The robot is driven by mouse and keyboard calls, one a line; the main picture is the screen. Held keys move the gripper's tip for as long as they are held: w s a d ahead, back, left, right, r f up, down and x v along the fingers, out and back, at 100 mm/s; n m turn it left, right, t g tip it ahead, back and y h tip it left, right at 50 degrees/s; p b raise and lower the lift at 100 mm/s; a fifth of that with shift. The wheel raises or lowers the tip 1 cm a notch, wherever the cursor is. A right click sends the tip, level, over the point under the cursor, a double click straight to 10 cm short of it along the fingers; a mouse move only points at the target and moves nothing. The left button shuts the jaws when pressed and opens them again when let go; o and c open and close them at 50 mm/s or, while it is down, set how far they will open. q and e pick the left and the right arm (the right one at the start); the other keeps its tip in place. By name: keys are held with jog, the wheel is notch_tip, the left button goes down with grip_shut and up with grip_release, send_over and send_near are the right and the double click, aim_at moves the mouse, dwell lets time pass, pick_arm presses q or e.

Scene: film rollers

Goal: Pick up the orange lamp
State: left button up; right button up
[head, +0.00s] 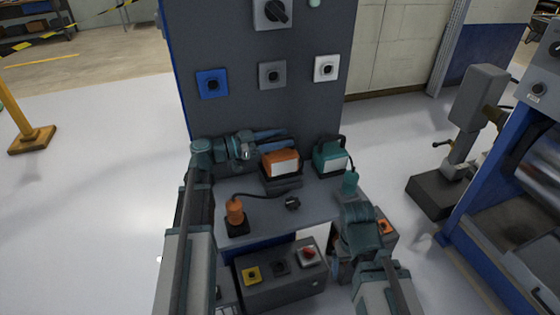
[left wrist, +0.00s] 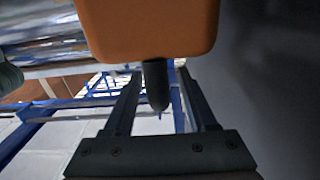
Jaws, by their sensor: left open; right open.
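The orange lamp (head: 282,162) is box-shaped with a white front face and a dark handle on top. It stands on a dark base at the back of the grey worktop. My left gripper (head: 272,140) is open, behind and above the lamp, close to its handle. In the left wrist view the lamp's orange body (left wrist: 150,28) fills the top. A dark post (left wrist: 156,88) below it shows between the open fingers (left wrist: 158,105); contact cannot be told. My right gripper (head: 343,268) is low at the right front, partly hidden by my arm, open and away from the lamp.
A teal lamp (head: 331,157) stands just right of the orange one. An orange cylinder (head: 235,211) with a dark cable and a teal cylinder (head: 350,182) are on the worktop. A dark panel (head: 230,119) rises behind. A button box (head: 283,279) is in front.

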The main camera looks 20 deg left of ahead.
pick_arm(q)
grip_shut()
dwell(1.4)
